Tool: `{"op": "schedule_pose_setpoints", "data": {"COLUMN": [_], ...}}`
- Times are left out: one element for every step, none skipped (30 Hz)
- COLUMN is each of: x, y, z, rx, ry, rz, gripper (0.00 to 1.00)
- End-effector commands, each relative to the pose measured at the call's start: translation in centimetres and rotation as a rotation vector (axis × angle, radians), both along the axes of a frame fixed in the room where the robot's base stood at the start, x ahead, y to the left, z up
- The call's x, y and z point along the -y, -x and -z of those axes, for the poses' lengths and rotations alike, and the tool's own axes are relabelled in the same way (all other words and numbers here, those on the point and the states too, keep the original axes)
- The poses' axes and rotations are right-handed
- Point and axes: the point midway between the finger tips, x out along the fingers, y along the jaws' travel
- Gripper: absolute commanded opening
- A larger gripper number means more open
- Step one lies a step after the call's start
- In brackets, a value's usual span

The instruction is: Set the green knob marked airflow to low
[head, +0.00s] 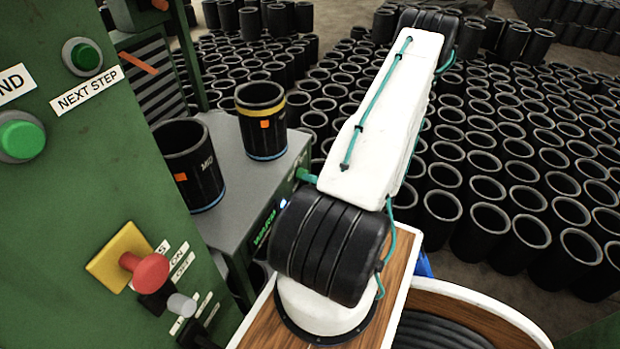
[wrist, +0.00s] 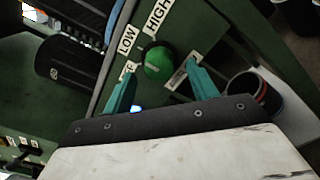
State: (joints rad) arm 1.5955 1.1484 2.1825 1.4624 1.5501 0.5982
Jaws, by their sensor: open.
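The green knob (wrist: 158,62) sits on a dark green panel in the upper middle of the wrist view. A LOW label (wrist: 127,40) is at its upper left and a HIGH label (wrist: 158,16) above it. A third label is partly hidden at its lower left, and another at its right is partly covered by a finger. I cannot tell which label the knob points at. My gripper (wrist: 161,73) is open, its teal fingers spread either side of the knob's near side, apparently apart from it. The head view shows neither knob nor gripper.
In the head view, a green panel at left carries green buttons (head: 82,56) and a red push button (head: 150,271) on a yellow plate. Two black sleeves (head: 262,120) stand on a grey table. Many black sleeves cover the floor behind my arm.

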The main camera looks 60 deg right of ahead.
Motion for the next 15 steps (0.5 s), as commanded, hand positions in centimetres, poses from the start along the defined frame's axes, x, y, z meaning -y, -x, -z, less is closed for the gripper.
{"op": "schedule_pose_setpoints", "data": {"x": [0.2, 0.2, 0.3, 0.4, 0.4, 0.4, 0.4, 0.5, 0.5, 0.5, 0.5, 0.5, 0.5, 0.5, 0.5], "y": [1.0, 1.5, 2.3, 2.8, 3.3, 3.9, 4.3, 4.7, 5.1, 5.4, 5.6, 5.8, 5.9, 6.0, 6.1], "z": [0.0, 0.0, 0.0, 0.0, 0.0, 0.0, 0.0, 0.0, 0.0, 0.0, 0.0, 0.0, 0.0, 0.0, 0.0], "rx": [0.0, -0.001, -0.001, -0.001, -0.001, -0.002, -0.001, -0.001, -0.001, -0.001, -0.001, -0.001, -0.001, -0.001, -0.001], "ry": [0.001, 0.001, 0.001, 0.001, 0.001, 0.001, 0.001, 0.001, 0.001, 0.0, 0.0, 0.0, -0.001, -0.001, -0.001], "rz": [0.006, 0.006, 0.006, 0.006, 0.006, 0.005, 0.006, 0.004, 0.004, 0.004, 0.002, 0.001, 0.001, 0.001, 0.001], "gripper": [0.58, 0.58, 0.58, 0.58, 0.58, 0.58, 0.58, 0.58, 0.58, 0.58, 0.58, 0.58, 0.58, 0.58, 0.58]}}
